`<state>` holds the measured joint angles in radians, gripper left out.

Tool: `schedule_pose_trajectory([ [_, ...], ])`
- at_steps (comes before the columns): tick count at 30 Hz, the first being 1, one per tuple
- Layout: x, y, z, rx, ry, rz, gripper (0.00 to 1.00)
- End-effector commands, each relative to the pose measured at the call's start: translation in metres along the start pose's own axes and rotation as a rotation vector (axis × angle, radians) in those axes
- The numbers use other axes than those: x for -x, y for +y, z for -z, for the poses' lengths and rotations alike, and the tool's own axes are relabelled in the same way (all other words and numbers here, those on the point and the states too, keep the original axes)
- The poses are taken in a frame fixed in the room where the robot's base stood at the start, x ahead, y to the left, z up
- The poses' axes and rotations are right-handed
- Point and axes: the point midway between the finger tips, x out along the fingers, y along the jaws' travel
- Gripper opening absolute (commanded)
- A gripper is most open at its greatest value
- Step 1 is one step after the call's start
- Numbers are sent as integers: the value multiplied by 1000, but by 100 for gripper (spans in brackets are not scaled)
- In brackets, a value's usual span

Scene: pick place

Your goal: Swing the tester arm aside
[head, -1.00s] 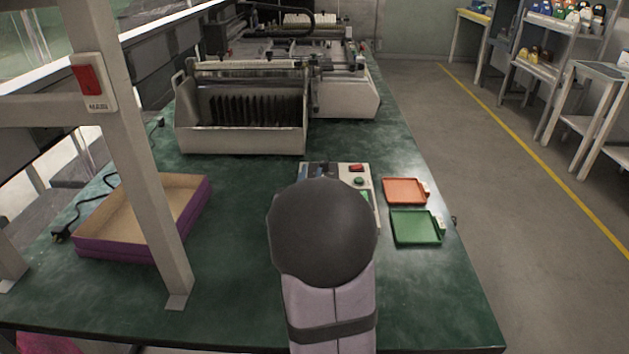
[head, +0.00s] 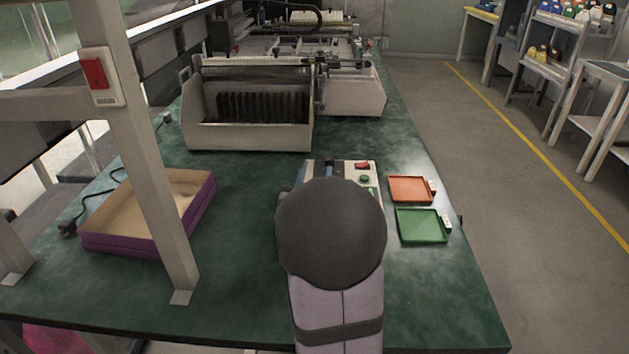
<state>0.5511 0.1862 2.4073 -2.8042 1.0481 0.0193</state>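In the head view, the tester (head: 366,166) is a pale box on the green table with a red switch, a green button and a green display on its top panel. A blue part (head: 328,168) shows at its upper left; I cannot tell whether this is the tester arm. My own dark round arm joint and pale link cover most of the tester. My gripper is hidden behind them, so its fingers and its distance from the tester do not show.
An orange tray (head: 411,196) and a green tray (head: 402,232) lie right of the tester. A purple-sided box (head: 130,246) lies left, behind a grey post (head: 150,190). A large machine with a white bin (head: 250,138) stands at the back. The table (head: 235,255) is clear left of my arm.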

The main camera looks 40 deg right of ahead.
Motion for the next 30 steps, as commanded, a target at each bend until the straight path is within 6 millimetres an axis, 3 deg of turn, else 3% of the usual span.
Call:
schedule_pose_trajectory([
  [12,48,0,3,-1,-6,-1,37],
  [30,64,-2,2,2,-8,8,37],
])
